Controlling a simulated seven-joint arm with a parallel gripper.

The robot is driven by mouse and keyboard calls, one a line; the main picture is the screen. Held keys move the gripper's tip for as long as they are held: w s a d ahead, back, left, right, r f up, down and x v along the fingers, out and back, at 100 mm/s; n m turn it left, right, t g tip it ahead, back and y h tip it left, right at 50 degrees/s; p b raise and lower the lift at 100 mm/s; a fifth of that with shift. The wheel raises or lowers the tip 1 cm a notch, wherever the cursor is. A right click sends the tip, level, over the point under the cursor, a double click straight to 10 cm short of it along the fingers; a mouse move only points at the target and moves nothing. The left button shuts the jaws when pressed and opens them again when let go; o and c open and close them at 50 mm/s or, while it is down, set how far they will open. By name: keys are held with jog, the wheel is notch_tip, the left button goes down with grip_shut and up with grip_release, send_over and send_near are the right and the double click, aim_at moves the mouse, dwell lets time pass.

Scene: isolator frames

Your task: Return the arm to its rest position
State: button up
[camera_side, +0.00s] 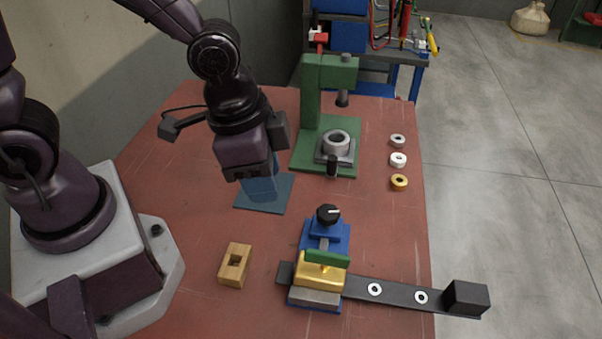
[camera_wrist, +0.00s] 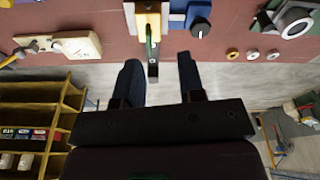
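In the side view, my gripper (camera_side: 243,168) hangs above the left part of the red table, in front of a blue-grey stand (camera_side: 264,207). Its fingertips are hard to make out there. In the wrist view, the two dark fingers of my gripper (camera_wrist: 159,62) stand well apart with nothing held between them. The gold and blue fixture (camera_side: 320,266) and its dark strip lie beyond the gap, clear of the fingers; the fixture also shows in the wrist view (camera_wrist: 148,20). My arm is bent and reaches over the table.
A green press (camera_side: 310,100) stands at the back. Two white rings and a gold ring (camera_side: 399,182) lie near the right edge. A wooden block (camera_side: 234,265) with a slot sits in front. The strip's black end block (camera_side: 466,296) overhangs the edge. Bare table lies between them.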

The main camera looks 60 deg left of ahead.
jog(key=s+a+r+n+t, duration=0.2)
jog(key=a+r+n, duration=0.1)
jog(key=a+r, duration=0.3)
jog(key=s+a+r+n+t+y, duration=0.1)
jog(key=s+a+r+n, duration=0.2)
jog(key=a+r, duration=0.4)
jog(key=shift+r+n+t, duration=0.4)
jog(key=shift+r, duration=0.3)
jog(key=shift+a, duration=0.1)
